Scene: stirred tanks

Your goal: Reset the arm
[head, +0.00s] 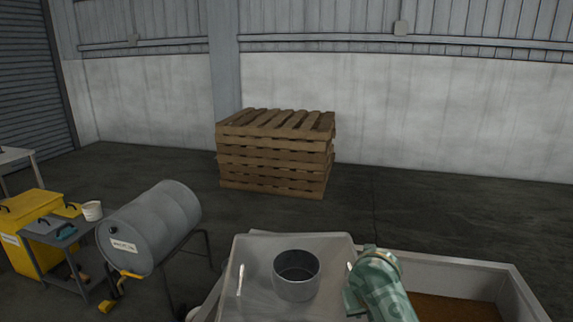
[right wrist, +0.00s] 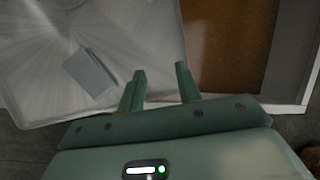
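My right arm comes in from the bottom right of the head view, and its green gripper end (head: 370,280) is beside the right edge of a pale metal surface. In the right wrist view my right gripper (right wrist: 160,82) has its two fingers apart with nothing between them. Below the fingers are the metal surface (right wrist: 140,50) and the edge of a tank with brown contents (right wrist: 225,40). My left gripper is not in view.
A grey pot (head: 296,286) stands on the metal surface, close left of my right arm. The brown-filled tank (head: 515,290) is at the right. A grey drum (head: 165,225) on a stand, a small table (head: 60,236) and a yellow bin (head: 25,255) are left. Pallets (head: 275,160) stand behind.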

